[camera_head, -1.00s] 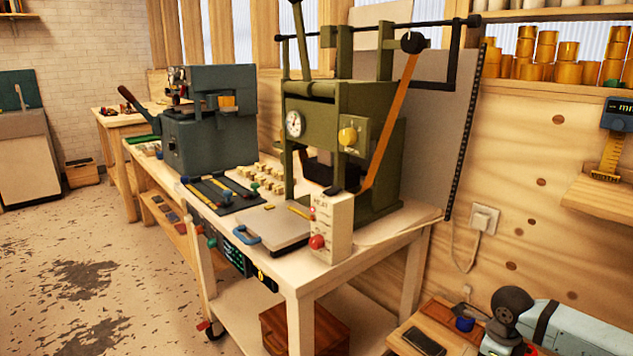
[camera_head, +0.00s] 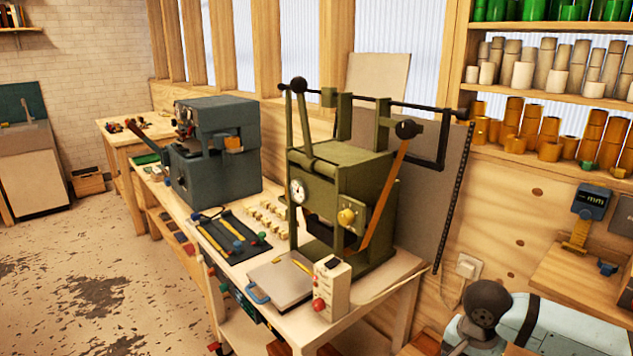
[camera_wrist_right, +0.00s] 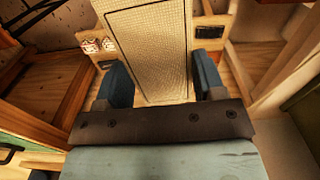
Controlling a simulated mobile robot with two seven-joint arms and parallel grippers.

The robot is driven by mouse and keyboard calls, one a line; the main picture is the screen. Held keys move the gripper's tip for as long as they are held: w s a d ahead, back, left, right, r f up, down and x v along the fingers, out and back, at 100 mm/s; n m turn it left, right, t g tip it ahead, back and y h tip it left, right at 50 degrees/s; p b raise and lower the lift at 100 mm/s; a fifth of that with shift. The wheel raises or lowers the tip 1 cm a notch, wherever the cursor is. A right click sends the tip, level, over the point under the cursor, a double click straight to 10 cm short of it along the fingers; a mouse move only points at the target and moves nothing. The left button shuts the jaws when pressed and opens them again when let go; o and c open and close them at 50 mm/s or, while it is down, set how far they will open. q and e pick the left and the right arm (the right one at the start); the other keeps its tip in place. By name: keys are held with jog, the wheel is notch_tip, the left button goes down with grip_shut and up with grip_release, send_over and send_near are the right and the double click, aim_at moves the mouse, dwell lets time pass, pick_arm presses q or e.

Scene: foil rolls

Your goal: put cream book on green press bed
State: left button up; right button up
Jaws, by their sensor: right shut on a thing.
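My right gripper (camera_wrist_right: 164,80) is shut on the cream book (camera_wrist_right: 150,40), a flat piece with a woven-looking surface that extends away between the two blue fingers. The book is not visible in the head view, where only part of my right arm shows at the lower right. The green press (camera_head: 345,180) stands on the bench, with a dial, a yellow knob and an orange lever. Its bed is largely hidden by the frame. A grey plate (camera_head: 281,282) with a blue handle lies in front of the press. My left gripper is not in view.
A control box (camera_head: 331,290) with a red knob stands at the bench's front corner, beside the press. A dark mat (camera_head: 228,236) with tools and small blocks lie left of the press. A blue-grey machine (camera_head: 212,150) stands further left. Shelves of rolls (camera_head: 545,70) hang at right.

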pick_arm(q)
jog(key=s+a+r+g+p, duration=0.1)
jog(key=p, duration=0.4)
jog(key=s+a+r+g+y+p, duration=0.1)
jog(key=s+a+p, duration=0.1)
jog(key=p, duration=0.3)
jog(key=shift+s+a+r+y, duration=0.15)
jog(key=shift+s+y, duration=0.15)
pick_arm(e)
jog(key=s+a+r+n, duration=0.1)
jog(key=s+r+n, duration=0.1)
jog(key=r+n, duration=0.2)
jog(key=s+a+r+n, duration=0.2)
jog(key=r+n, duration=0.3)
jog(key=r, duration=0.5)
jog(key=shift+a+r, duration=0.25)
jog(key=shift+a, duration=0.05)
jog(key=shift+s+f, duration=0.1)
jog(key=shift+s, duration=0.05)
